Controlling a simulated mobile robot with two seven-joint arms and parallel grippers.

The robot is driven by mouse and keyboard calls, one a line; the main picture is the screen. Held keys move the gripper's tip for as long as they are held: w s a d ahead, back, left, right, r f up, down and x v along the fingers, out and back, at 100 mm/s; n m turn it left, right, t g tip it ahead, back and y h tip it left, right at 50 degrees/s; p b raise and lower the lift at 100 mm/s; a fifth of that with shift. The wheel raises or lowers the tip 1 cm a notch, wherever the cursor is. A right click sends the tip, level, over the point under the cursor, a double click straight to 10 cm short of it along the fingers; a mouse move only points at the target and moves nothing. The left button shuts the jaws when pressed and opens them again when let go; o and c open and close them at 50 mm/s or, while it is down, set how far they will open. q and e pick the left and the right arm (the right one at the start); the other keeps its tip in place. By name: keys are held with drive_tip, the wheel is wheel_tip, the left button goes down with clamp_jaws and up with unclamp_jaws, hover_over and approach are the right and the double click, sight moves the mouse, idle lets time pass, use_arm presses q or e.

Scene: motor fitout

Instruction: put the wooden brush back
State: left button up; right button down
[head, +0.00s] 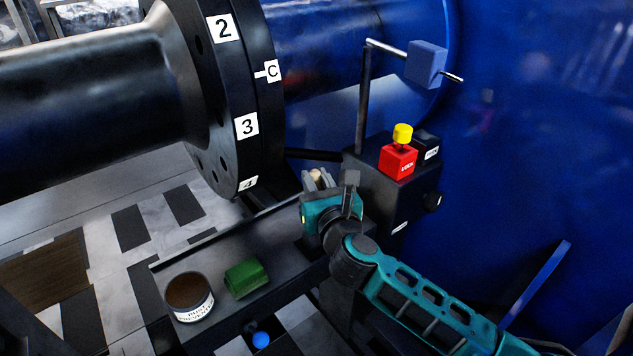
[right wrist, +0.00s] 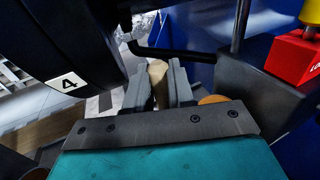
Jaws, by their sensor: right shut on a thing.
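The wooden brush shows only as a small tan piece (head: 316,176) between the fingers of my right gripper (head: 319,181). In the right wrist view the tan wood (right wrist: 158,72) stands between the two grey fingers (right wrist: 159,88), which are shut on it. The rest of the brush is hidden. My right gripper is above the back right end of a dark tray (head: 212,252), below the numbered black flange and left of the control box. My left gripper is not in view.
A brown-topped can (head: 190,298) and a green block (head: 245,278) stand at the tray's front left. The black flange (head: 240,95) is close to my gripper. A dark box (head: 400,205) carries a red lock (head: 397,161). The tray between block and gripper is clear.

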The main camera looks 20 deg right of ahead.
drive_tip(key=shift+f, duration=0.2)
drive_tip(key=c, duration=1)
unclamp_jaws()
drive_tip(key=shift+o, duration=0.2)
